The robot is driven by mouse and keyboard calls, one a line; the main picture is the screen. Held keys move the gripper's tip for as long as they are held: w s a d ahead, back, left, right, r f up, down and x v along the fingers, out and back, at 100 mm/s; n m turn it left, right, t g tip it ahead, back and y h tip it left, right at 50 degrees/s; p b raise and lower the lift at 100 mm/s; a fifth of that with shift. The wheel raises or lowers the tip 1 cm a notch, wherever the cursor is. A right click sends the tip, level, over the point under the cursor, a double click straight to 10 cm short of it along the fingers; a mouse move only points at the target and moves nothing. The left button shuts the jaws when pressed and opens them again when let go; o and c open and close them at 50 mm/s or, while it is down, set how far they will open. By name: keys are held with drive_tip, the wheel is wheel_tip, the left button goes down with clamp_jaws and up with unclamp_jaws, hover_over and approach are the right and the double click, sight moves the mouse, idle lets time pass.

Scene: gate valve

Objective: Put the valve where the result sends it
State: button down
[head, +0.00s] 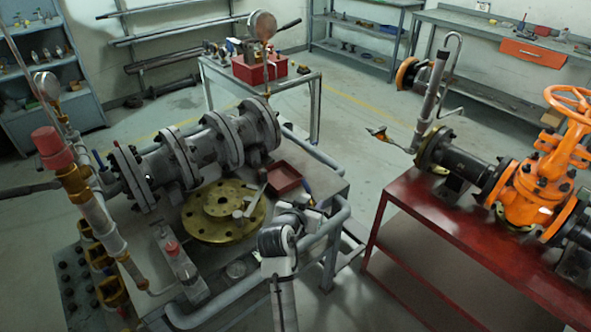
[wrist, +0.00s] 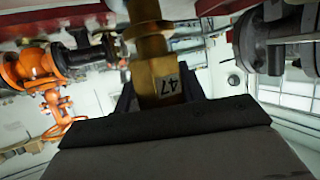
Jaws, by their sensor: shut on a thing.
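My gripper (wrist: 158,98) is shut on a brass valve (wrist: 150,47) that has a white tag marked 47. In the wrist view the brass body stands between the dark fingers, and its upper end runs out of the frame. In the head view my wrist (head: 277,238) is over the front right corner of the grey bench, and the held valve cannot be made out there. A large orange gate valve (head: 535,190) with a handwheel sits in the pipe on the red bench; it also shows in the wrist view (wrist: 35,65).
The grey bench holds a flanged grey pipe (head: 200,150), a brass flange (head: 205,228) and a small red tray (head: 284,178). A gauge (head: 262,25) stands above a red box (head: 258,69) on the rear table. A red bench (head: 425,215) stands right, across a floor gap.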

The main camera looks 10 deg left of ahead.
drive_tip(key=s+d+f, duration=0.2)
drive_tip(key=d+f, duration=0.2)
drive_tip(key=f, duration=0.5)
drive_tip(key=s+d+f+m+h, duration=0.1)
drive_tip(key=s+d+f, duration=0.2)
drive_tip(key=f, duration=0.6)
drive_tip(key=shift+s+d+f, duration=0.3)
drive_tip(key=shift+d+f, duration=0.1)
drive_tip(key=shift+d, duration=0.45)
